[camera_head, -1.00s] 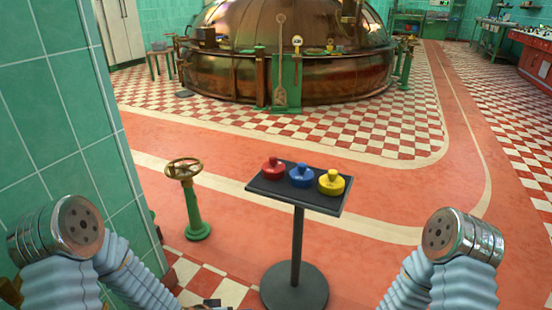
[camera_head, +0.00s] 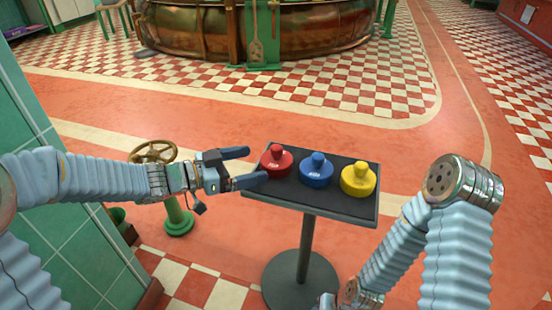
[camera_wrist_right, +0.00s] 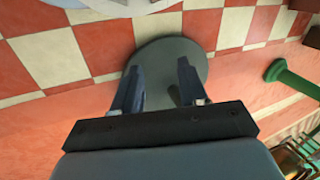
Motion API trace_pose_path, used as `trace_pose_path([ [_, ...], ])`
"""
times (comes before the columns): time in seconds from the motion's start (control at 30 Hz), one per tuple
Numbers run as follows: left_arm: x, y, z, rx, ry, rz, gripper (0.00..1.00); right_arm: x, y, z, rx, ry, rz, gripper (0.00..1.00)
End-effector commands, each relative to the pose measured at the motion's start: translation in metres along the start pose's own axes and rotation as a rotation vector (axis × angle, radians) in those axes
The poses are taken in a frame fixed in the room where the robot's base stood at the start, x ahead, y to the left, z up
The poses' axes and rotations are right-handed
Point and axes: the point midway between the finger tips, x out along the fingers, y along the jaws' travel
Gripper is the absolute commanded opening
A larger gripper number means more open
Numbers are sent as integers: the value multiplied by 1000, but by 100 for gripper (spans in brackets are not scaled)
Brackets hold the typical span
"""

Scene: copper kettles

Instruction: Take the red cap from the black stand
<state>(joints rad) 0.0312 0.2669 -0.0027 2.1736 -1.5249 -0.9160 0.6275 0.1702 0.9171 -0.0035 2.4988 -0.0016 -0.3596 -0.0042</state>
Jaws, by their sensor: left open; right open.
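The red cap (camera_head: 277,161) sits at the left end of the black stand's tray (camera_head: 345,205), with a knob on top. My left gripper (camera_head: 248,168) is open, its fingers pointing right toward the red cap. The lower fingertip is close to the cap's left side; I cannot tell whether it touches. My right gripper (camera_wrist_right: 160,85) is open and empty, low down, with the stand's round base (camera_wrist_right: 185,55) beyond its fingers in the right wrist view. In the head view the right gripper is mostly hidden at the bottom edge.
A blue cap (camera_head: 316,171) and a yellow cap (camera_head: 358,180) stand right of the red one on the same tray. A green post with a brass handwheel (camera_head: 153,151) is behind my left forearm. A green tiled wall (camera_head: 60,190) is at the left.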

Motion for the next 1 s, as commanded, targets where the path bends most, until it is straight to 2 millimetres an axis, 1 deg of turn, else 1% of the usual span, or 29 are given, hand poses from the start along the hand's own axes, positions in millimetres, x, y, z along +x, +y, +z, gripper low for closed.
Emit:
trace_pose_path([
  [0.03,10,0,1,1,1,3,94,2,1,0,0,0,0,43],
  [0.1,18,0,1,0,0,0,94,3,1,0,0,-1,-1,43],
  [0.27,28,0,1,0,0,0,94,4,1,0,-1,-1,-1,43],
  [0.37,38,1,1,-1,0,1,94,7,2,0,-1,-2,-2,43],
  [0.5,61,4,1,0,0,3,94,12,3,1,-1,-3,-3,43],
  [0.6,74,3,1,0,-1,0,94,13,3,1,-1,-3,-3,43],
  [0.67,77,2,0,0,-1,-1,94,13,3,1,-1,-4,-3,43],
  [0.83,77,2,-1,0,-1,-2,94,13,3,1,-1,-4,-3,43],
  [1.0,77,2,0,-1,-1,-2,68,13,3,1,-1,-4,-3,43],
])
